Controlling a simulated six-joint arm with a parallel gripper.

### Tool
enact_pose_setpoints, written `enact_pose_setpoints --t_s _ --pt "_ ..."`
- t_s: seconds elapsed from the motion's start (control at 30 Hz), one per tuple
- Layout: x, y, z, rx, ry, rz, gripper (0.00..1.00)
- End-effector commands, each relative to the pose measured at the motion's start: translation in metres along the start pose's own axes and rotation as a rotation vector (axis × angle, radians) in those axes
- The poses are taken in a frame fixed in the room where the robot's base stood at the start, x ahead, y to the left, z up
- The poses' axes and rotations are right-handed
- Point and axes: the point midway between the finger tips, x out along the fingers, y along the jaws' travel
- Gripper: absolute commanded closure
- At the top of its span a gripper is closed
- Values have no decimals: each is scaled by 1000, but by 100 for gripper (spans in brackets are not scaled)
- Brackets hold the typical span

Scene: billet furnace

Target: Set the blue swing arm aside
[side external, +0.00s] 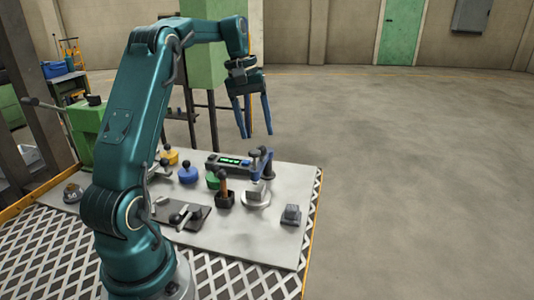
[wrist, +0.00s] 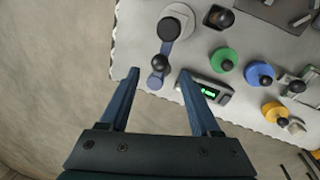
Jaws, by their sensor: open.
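The blue swing arm (side external: 267,164) stands on the grey table near its right side, beside a small digital display unit. In the wrist view the blue arm (wrist: 166,48) runs from a blue pivot near my fingers to a dark round end over the pale disc (wrist: 184,14). A dark ball knob (wrist: 159,62) sits on the arm. My gripper (side external: 257,134) is open and empty, well above the table. In the wrist view its fingertips (wrist: 159,73) lie either side of the pivot end.
The display unit (side external: 228,161) with green digits stands left of the swing arm. Blue (side external: 188,175), green (side external: 212,179) and yellow (side external: 169,157) knobbed discs lie further left. A dark holder (side external: 224,200) with a brown handle and a small grey block (side external: 291,215) are nearby. The floor beyond is clear.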

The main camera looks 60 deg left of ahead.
Motion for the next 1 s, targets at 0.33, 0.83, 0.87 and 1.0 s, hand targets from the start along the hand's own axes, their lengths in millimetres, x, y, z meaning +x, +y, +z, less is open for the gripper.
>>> enact_pose_setpoints --t_s 0.33,0.83,0.87,1.0 --pt "38 0 1 3 -3 -2 36" --pt "47 0 1 3 2 -1 71" --pt "47 0 1 3 2 -1 82" --pt "47 0 1 3 2 -1 100"
